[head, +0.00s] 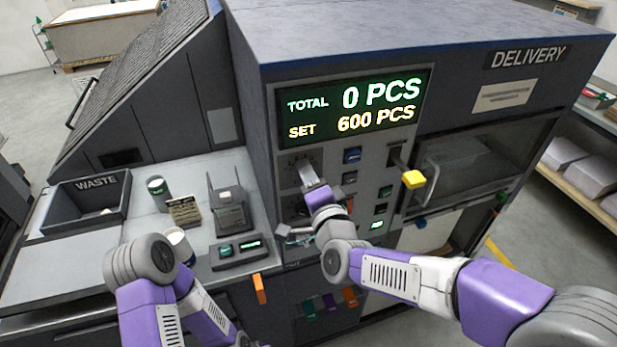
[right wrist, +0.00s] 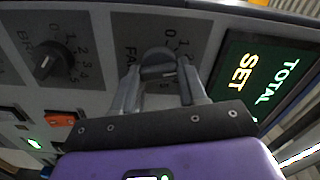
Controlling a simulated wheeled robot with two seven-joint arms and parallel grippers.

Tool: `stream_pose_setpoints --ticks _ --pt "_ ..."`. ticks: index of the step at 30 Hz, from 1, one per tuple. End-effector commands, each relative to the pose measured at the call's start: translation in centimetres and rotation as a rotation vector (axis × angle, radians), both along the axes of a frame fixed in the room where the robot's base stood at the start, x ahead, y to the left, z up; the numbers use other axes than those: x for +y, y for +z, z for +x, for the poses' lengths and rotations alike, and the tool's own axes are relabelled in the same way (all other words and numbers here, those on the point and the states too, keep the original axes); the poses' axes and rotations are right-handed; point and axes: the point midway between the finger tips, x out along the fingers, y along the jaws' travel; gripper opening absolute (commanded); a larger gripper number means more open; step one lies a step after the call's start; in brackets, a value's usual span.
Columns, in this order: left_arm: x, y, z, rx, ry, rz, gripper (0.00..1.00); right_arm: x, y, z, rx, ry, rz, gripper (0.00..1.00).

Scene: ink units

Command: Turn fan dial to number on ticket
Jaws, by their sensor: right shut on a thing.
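The fan dial (right wrist: 158,58) is a dark round knob on a grey panel, with "FA" and part of a number scale showing in the right wrist view. My right gripper (right wrist: 160,76) is shut on it, one finger on each side. The dial's pointer setting is not clear. In the head view my right gripper (head: 309,178) reaches the panel below the display and mostly covers the dial. A small tan card (head: 184,211) with dark print, possibly the ticket, stands on the counter at left; its number is too small to read.
A second dial (right wrist: 47,66), labelled "BR", sits beside the fan dial. The display (head: 352,107) reads TOTAL 0 PCS, SET 600 PCS. A yellow-tipped lever (head: 413,180) juts out right of my gripper. A waste bin (head: 85,204) and small devices occupy the counter.

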Motion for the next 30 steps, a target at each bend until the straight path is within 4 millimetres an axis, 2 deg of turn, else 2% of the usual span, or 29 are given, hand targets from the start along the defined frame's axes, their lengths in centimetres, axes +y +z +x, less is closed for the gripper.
stream_pose_setpoints --ticks 8,21,30 --pt "0.0 -0.4 0.0 0.000 0.000 0.000 0.00 0.0 0.1 0.0 -0.026 -0.001 -0.071 0.12" --pt "0.0 -1.2 0.0 0.000 0.000 0.000 0.00 0.0 0.2 0.0 -0.115 -0.003 -0.347 0.12" --pt "0.0 -1.4 0.0 0.000 0.000 0.000 0.00 0.1 0.4 0.0 -0.156 -0.002 -0.469 0.12"
